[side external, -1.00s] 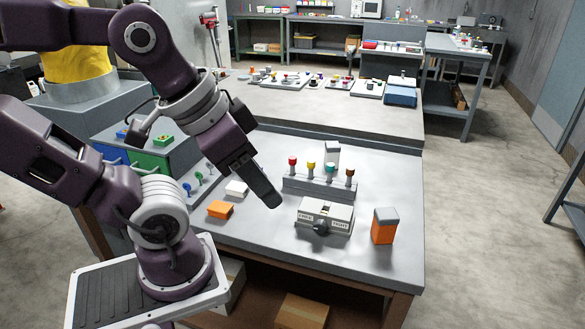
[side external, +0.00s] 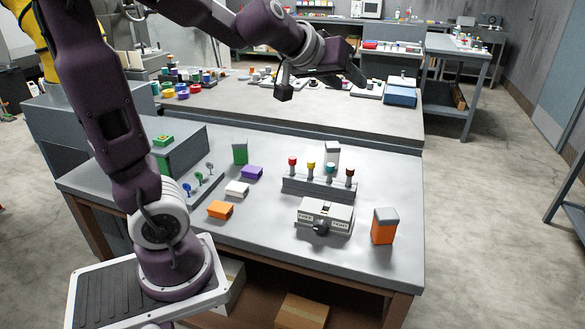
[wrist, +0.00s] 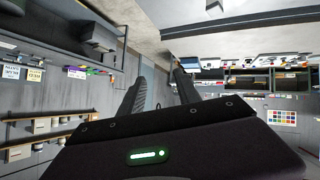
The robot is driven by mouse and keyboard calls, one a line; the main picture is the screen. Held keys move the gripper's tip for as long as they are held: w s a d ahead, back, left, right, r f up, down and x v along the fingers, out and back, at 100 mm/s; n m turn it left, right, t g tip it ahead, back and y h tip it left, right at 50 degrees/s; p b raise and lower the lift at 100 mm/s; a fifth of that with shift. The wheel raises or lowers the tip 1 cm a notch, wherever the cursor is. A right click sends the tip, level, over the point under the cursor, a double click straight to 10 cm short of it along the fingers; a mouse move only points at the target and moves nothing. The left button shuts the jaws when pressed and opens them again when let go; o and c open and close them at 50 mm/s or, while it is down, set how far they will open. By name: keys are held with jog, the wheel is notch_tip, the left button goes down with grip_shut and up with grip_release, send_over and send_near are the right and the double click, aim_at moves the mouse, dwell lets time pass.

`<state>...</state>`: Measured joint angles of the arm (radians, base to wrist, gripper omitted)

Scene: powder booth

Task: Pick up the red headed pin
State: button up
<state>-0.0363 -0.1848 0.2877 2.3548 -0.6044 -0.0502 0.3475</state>
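The red headed pin (side external: 292,161) stands upright at the left end of a grey rack (side external: 318,190) on the near bench, in a row with yellow, teal and brown headed pins. My gripper (side external: 357,74) is raised high above and behind the rack, well apart from the pin. In the wrist view my gripper's two fingers (wrist: 159,70) are spread with an empty gap between them. The wrist view looks out across the room and does not show the pin.
A white-topped box with a dark knob (side external: 325,216) sits in front of the rack. An orange box with a grey lid (side external: 385,226) stands to its right. Orange (side external: 220,209), white (side external: 237,188) and purple (side external: 252,173) blocks lie left.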

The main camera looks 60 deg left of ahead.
jog(key=a+f+n+g+y, duration=0.25)
jog(key=a+y, duration=0.25)
jog(key=a, duration=0.6)
jog(key=n+g+y, duration=0.2)
jog(key=y, duration=0.1)
send_over(293, 167)
jog(key=s+d, duration=0.2)
notch_tip(293, 167, down, 2)
jog(key=f, duration=2.5)
jog(key=shift+w+d+f, duration=0.2)
jog(key=shift+d+f, duration=0.05)
jog(key=shift+f, duration=0.05)
jog(key=shift+w+a+f, duration=0.1)
jog(key=shift+a+f, duration=0.1)
jog(key=shift+f, duration=0.05)
jog(key=x, duration=0.6)
jog(key=shift+w+a+f, duration=0.15)
jog(key=shift+a+f, duration=0.05)
jog(key=shift+a, duration=0.05)
jog(key=shift+c, duration=0.3)
grip_shut()
